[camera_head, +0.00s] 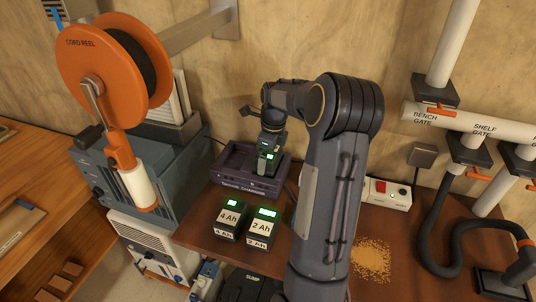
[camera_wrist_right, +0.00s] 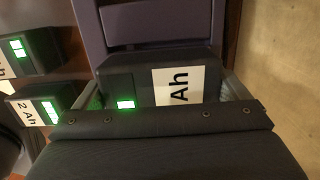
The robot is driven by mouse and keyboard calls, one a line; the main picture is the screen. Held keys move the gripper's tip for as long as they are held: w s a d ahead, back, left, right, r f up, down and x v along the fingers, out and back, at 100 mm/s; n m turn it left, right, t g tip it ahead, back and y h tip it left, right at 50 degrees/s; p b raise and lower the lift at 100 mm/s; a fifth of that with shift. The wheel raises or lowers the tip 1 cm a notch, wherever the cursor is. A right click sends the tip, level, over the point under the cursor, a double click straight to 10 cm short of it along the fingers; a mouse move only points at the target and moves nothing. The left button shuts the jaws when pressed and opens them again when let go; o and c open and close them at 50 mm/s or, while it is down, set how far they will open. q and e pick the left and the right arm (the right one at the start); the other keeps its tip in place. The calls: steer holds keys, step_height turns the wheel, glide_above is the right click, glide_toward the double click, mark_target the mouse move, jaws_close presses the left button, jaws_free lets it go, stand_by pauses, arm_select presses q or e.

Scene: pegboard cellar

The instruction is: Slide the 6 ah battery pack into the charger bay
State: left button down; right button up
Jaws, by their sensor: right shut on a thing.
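The charger (camera_head: 229,181) is a dark purple box with a label strip on its front, at the back of the brown bench. My right gripper (camera_head: 270,148) reaches over it from the right and is shut on a dark battery pack (camera_head: 265,164) with a lit green display. In the right wrist view the held pack (camera_wrist_right: 140,92) shows a white label reading "Ah"; its number is hidden. The purple charger (camera_wrist_right: 150,30) lies just beyond the pack there. I cannot tell whether the pack is inside the bay or just above it. My left gripper is not in view.
A 4 Ah pack (camera_head: 229,219) and a 2 Ah pack (camera_head: 262,227) stand in front of the charger. An orange cord reel (camera_head: 92,57) and a grey-blue machine (camera_head: 150,172) are at left. A switch box (camera_head: 388,193) and sawdust (camera_head: 371,260) are right of my arm.

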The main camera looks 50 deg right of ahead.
steer(key=shift+f, duration=0.2)
stand_by(0.4)
steer(key=o, duration=0.6)
steer(key=shift+r+p, duration=2.6)
steer(key=shift+r, duration=0.45)
steer(key=shift+f, duration=0.1)
